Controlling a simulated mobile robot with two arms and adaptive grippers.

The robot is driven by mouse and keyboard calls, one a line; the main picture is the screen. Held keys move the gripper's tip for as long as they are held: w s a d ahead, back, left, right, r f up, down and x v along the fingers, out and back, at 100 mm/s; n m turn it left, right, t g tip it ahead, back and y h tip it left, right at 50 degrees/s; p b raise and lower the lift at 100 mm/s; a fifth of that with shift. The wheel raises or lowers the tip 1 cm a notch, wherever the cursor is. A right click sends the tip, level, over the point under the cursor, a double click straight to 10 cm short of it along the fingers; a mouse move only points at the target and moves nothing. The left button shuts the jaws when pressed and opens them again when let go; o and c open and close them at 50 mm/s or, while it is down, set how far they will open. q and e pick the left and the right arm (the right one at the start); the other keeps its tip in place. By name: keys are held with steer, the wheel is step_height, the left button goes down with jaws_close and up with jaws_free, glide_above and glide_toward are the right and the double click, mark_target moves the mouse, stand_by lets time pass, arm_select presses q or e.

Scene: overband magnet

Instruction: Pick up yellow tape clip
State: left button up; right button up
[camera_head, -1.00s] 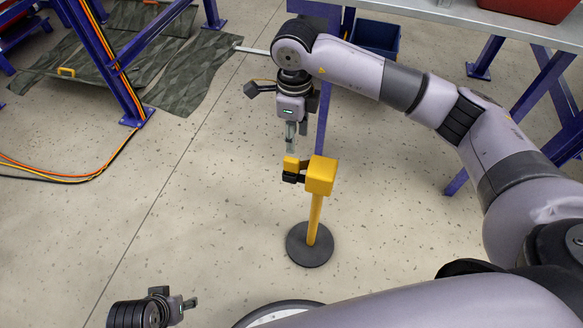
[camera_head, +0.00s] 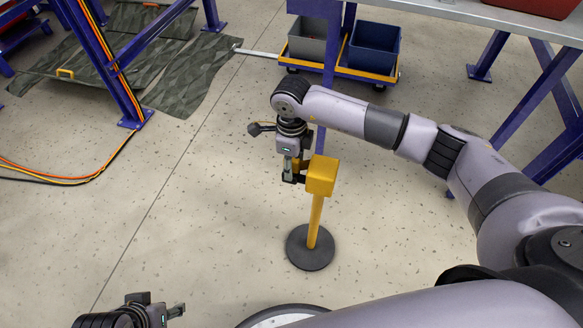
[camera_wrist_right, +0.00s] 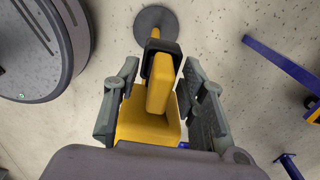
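The yellow tape clip (camera_wrist_right: 160,88) is a small yellow block with a black part, at the left side of the yellow post head in the head view. There my right gripper (camera_head: 292,172) is lowered around it and hides most of it. In the right wrist view the clip stands between the two open fingers of the right gripper (camera_wrist_right: 161,105), with a visible gap on each side. The yellow post head (camera_head: 322,176) is a box on a yellow pole with a round dark base (camera_head: 310,247). My left gripper (camera_head: 160,304) is open and empty at the bottom left.
A yellow-edged cart with a grey bin (camera_head: 308,42) and a blue bin (camera_head: 375,48) stands behind. A grey table (camera_head: 480,22) with purple legs is at the upper right. Cables (camera_head: 85,178) lie at the left. The floor around the post is clear.

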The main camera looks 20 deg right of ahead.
jaws_close()
stand_by(0.4)
steer(key=shift+r, duration=0.1)
